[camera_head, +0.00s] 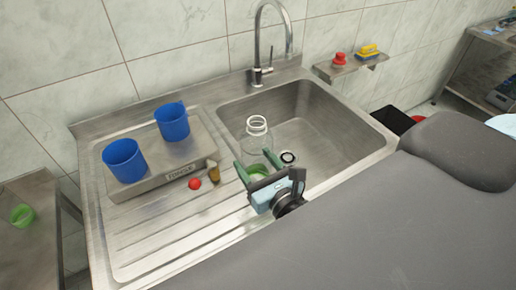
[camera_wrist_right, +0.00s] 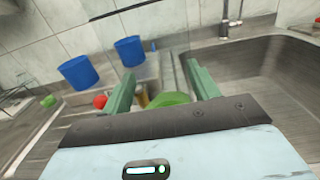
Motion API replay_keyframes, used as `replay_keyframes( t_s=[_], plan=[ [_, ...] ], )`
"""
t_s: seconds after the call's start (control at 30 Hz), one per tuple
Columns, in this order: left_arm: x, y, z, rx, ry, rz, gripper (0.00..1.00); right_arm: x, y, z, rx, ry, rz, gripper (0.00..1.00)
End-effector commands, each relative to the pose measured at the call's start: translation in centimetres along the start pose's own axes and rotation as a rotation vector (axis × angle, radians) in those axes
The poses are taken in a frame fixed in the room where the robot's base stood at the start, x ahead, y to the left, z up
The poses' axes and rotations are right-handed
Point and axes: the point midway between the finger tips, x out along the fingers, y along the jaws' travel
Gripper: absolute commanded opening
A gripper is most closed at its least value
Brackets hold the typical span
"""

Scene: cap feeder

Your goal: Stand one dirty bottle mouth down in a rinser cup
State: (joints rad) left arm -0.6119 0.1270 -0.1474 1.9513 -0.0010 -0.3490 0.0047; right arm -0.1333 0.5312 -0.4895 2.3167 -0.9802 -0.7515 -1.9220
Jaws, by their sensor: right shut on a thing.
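A clear bottle (camera_head: 256,143) with a white-ringed end at its top is in my right gripper (camera_head: 258,167), over the left edge of the sink basin. Its lower part looks green, and this green (camera_wrist_right: 170,99) shows between the fingers in the right wrist view. My right gripper (camera_wrist_right: 160,82) is shut on the bottle. The ringed end looks like the mouth and points up. Two blue cups stand on a raised metal block: a near one (camera_head: 124,160) and a far one (camera_head: 172,121). Both are left of the gripper. My left gripper is not in view.
The metal block (camera_head: 160,178) has a label on its front. A red ball-like thing (camera_head: 195,183) and a small brown thing (camera_head: 213,172) lie before it. The tap (camera_head: 258,60) rises behind the basin (camera_head: 325,125).

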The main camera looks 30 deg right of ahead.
Motion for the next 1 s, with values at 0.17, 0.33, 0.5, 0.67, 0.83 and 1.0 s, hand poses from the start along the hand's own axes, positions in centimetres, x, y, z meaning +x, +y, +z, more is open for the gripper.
replay_keyframes(
  t_s=[0.17, 0.33, 0.5, 0.67, 0.83, 1.0],
  plan=[
    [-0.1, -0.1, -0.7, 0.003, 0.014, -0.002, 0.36, 0.1, 0.1, 1.0, 0.007, -0.017, -0.002, 0.39],
    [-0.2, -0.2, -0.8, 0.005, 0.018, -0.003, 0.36, 0.1, 0.0, 1.5, 0.003, -0.028, -0.001, 0.39],
    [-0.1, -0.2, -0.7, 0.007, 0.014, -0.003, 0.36, 0.1, 0.0, 1.4, 0.001, -0.026, 0.000, 0.39],
    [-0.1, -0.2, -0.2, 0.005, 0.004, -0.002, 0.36, 0.6, 0.3, 2.1, 0.001, -0.029, 0.009, 0.39],
    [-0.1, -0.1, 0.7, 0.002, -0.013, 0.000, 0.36, 2.5, 1.8, 5.1, 0.000, -0.031, 0.057, 0.39],
    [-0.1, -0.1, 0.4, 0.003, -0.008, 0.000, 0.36, 4.4, 3.5, 8.3, -0.002, -0.028, 0.107, 0.39]
  ],
)
